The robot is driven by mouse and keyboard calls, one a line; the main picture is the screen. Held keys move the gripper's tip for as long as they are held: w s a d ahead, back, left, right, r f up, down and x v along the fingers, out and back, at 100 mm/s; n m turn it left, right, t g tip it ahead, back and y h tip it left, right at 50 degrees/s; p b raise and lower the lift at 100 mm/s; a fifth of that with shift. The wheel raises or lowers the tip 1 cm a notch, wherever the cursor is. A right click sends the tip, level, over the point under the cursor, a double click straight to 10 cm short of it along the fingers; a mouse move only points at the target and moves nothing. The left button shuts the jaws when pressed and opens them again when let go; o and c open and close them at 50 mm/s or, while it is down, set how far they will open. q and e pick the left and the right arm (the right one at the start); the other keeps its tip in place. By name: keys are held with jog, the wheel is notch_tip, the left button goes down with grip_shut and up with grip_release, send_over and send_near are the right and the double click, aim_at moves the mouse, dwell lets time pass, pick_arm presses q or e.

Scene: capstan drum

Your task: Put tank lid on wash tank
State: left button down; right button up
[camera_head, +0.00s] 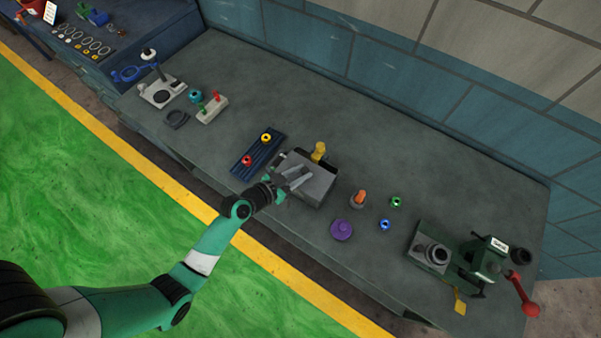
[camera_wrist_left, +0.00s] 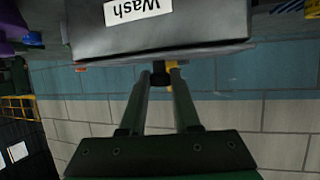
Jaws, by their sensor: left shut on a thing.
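The wash tank (camera_head: 317,193) is a grey box near the middle of the bench. In the left wrist view, which is upside down, its front (camera_wrist_left: 190,27) bears a white "Wash" label. My left gripper (camera_head: 301,179) is over the tank's top. In the left wrist view its fingers (camera_wrist_left: 161,78) are shut on a small dark knob (camera_wrist_left: 160,68), apparently the handle of the tank lid. A flat grey plate covers the tank's top, apparently the lid; whether it rests fully on the rim I cannot tell. My right gripper is not in view.
A yellow piece (camera_head: 319,151) stands right behind the tank. A blue rack (camera_head: 256,155) with red and yellow rings is to the left. An orange-topped piece (camera_head: 360,198), a purple disc (camera_head: 341,230) and a green machine (camera_head: 452,252) are to the right.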

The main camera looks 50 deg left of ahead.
pick_arm(q)
jog(key=shift+f, duration=0.2)
jog(key=c, duration=0.6)
grip_release()
jog(key=shift+r, duration=0.1)
jog(key=shift+r, duration=0.3)
jog(key=v, duration=1.2)
jog(key=shift+f+p, duration=0.15)
jog(key=shift+p, duration=0.15)
